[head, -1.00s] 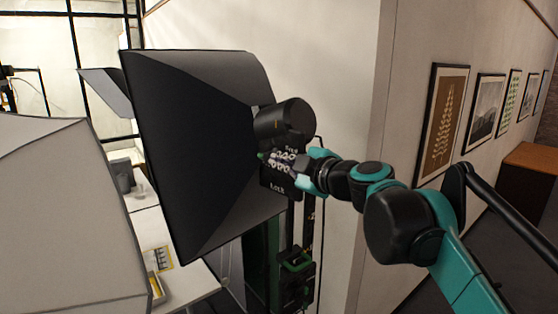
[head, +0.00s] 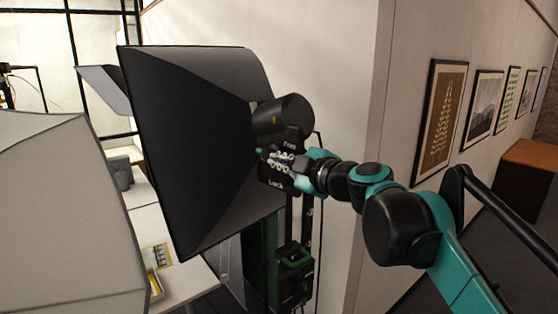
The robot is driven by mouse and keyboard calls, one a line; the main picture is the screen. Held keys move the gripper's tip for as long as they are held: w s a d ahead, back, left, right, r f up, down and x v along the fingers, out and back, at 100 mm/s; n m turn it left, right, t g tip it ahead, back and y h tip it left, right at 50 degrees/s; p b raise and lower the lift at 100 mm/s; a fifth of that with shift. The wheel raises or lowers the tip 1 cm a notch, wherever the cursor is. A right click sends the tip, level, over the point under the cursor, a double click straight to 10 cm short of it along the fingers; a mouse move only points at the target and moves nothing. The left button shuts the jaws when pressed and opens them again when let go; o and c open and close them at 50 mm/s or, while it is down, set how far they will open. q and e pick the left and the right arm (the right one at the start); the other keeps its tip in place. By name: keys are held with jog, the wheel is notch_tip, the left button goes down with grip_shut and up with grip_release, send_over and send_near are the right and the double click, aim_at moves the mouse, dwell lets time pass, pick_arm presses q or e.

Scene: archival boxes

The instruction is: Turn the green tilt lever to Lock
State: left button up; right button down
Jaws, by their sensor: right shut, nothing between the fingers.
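A black softbox light (head: 190,150) with a cylindrical lamp head (head: 283,118) stands in the middle of the head view. A dark plate behind the lamp carries the words Free above and Lock (head: 275,183) below. A small bit of the green tilt lever (head: 260,151) shows at the left of the plate; the rest is hidden behind my gripper. My right gripper (head: 280,160) is shut and empty, in front of the plate between the two words. I cannot tell whether it touches the lever. My left gripper is not in view.
A second, pale softbox (head: 65,215) fills the lower left. A white table (head: 150,226) stands behind it. A wall corner (head: 365,150) rises close behind the lamp, with framed pictures on the right.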

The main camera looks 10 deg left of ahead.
jog(key=f, duration=0.1)
jog(key=a+f+b, duration=0.1)
jog(key=f, duration=0.2)
jog(key=shift+w+a+f, duration=0.25)
jog(key=shift+w+f, duration=0.05)
jog(key=shift+f, duration=0.1)
dwell(0.4)
jog(key=shift+a, duration=0.1)
